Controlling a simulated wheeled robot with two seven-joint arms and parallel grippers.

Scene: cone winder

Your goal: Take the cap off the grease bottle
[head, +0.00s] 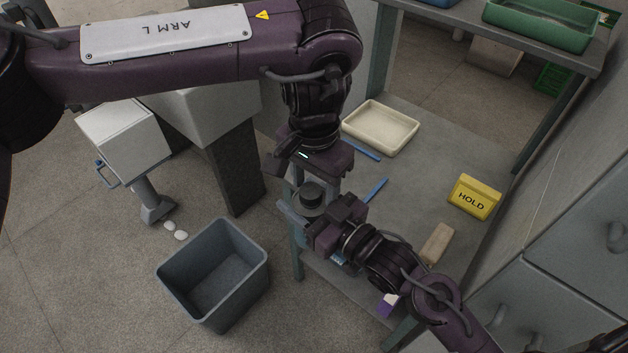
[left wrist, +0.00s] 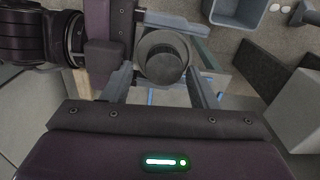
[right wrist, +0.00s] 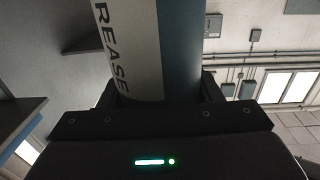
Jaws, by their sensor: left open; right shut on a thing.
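The grease bottle (right wrist: 135,45) is upright between the fingers of my right gripper (right wrist: 158,92), its label partly readable as "REASE". In the head view my right gripper (head: 312,218) is shut around it near the bench edge. The dark round cap (head: 312,189) is on top of the bottle, and the left wrist view shows the cap (left wrist: 165,66) from above inside the bottle's paler rim. My left gripper (left wrist: 161,78) is open and points down over the bottle. Its fingers stand on either side of the cap, with a gap visible. Exact finger height is hard to tell.
A grey bin (head: 178,276) stands on the floor at lower left. The bench (head: 415,190) carries a cream tray (head: 381,127), blue pens (head: 375,190), a yellow HOLD sign (head: 474,197) and a tan block (head: 437,243). The bench middle is mostly clear.

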